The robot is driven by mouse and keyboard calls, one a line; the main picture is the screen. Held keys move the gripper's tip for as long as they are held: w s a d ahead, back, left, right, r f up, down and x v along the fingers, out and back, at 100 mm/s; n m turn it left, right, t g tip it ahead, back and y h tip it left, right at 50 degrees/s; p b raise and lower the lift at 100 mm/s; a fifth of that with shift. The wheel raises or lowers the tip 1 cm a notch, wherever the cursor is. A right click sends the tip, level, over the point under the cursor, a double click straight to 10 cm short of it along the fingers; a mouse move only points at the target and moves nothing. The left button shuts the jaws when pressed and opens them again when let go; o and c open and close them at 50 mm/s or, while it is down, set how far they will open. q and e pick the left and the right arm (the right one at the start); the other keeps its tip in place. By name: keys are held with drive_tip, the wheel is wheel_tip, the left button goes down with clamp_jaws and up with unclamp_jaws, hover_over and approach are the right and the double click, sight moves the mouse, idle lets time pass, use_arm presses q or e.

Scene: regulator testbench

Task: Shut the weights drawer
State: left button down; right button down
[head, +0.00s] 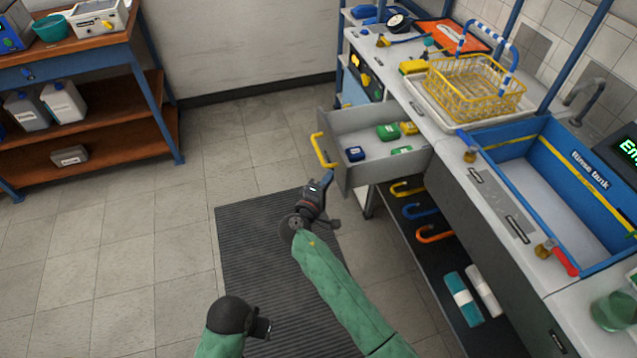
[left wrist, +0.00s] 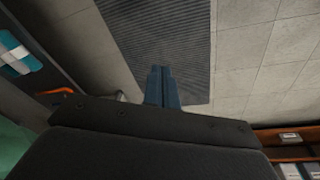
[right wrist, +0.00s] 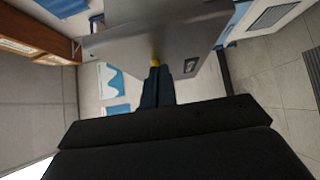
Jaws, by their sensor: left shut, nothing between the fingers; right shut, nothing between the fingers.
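The weights drawer (head: 378,120) stands pulled out from the bench, with several blue, green and yellow weights inside. Its yellow handle (head: 322,150) is on the front panel facing left. My right gripper (head: 325,180) is shut and empty, close to the front panel just below the handle. In the right wrist view its fingers (right wrist: 157,82) point at the grey drawer (right wrist: 150,38), with a bit of yellow handle (right wrist: 155,62) at their tips; I cannot tell whether they touch. My left gripper (head: 264,328) is low over the floor mat, shut and empty; its fingers show in the left wrist view (left wrist: 161,82).
A yellow basket (head: 475,85) and a blue rinse tank (head: 560,190) are on the bench. Coloured hooks (head: 420,212) and rolls (head: 463,298) are beneath it. A wooden shelf unit (head: 100,100) stands at left. The floor around the ribbed mat (head: 245,260) is clear.

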sight(414, 161)
use_arm(q)
drive_tip(key=shift+w+f, duration=0.1)
drive_tip(key=shift+f, duration=0.9)
use_arm(e)
drive_tip(key=shift+w+d, duration=0.2)
drive_tip(key=shift+d, duration=0.45)
